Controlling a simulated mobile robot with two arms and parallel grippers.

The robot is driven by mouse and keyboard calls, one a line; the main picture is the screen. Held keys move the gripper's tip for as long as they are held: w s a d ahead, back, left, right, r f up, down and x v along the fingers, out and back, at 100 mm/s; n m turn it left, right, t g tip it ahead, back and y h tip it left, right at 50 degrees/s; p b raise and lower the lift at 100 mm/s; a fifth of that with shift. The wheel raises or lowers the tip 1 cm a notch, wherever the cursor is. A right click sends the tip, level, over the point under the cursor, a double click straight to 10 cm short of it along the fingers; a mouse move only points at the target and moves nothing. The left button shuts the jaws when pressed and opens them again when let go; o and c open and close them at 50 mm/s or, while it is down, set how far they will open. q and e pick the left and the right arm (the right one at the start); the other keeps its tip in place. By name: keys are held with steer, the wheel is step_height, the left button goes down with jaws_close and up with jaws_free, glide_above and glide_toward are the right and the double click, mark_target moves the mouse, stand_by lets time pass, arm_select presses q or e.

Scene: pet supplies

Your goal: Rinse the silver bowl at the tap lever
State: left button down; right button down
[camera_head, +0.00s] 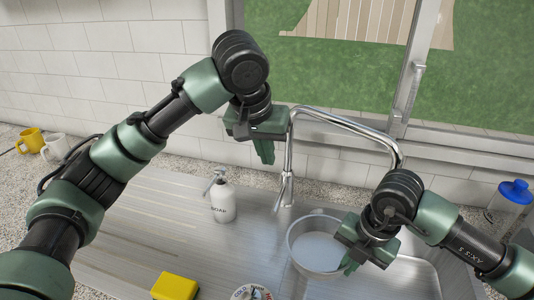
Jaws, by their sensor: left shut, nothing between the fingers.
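The silver bowl (300,247) is over the sink (415,275), below and left of the tap spout's end. Its inside looks pale; I cannot tell whether water is in it. My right gripper (349,264) is at the bowl's right rim and looks shut on it, the fingers partly hidden by the gripper body. The tap (288,165) is a tall chrome pipe bending right over the sink. The tap lever (279,202) seems to be the thin piece low on its left side. My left gripper (265,152) is shut and empty, high beside the tap's upper left, apart from the lever.
A yellow sponge (175,287) and a round labelled item (250,292) lie at the front. Yellow (31,141) and white (55,148) mugs are far left. A blue-lidded container (514,193) is far right.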

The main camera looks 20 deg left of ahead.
mark_target(329, 272)
steer(key=s+a+r+p, duration=0.2)
steer(key=s+a+r, duration=0.1)
steer(key=r, duration=0.1)
steer(key=shift+s+a, duration=0.25)
steer(key=shift+a, duration=0.1)
steer(key=shift+s, duration=0.1)
stand_by(1.3)
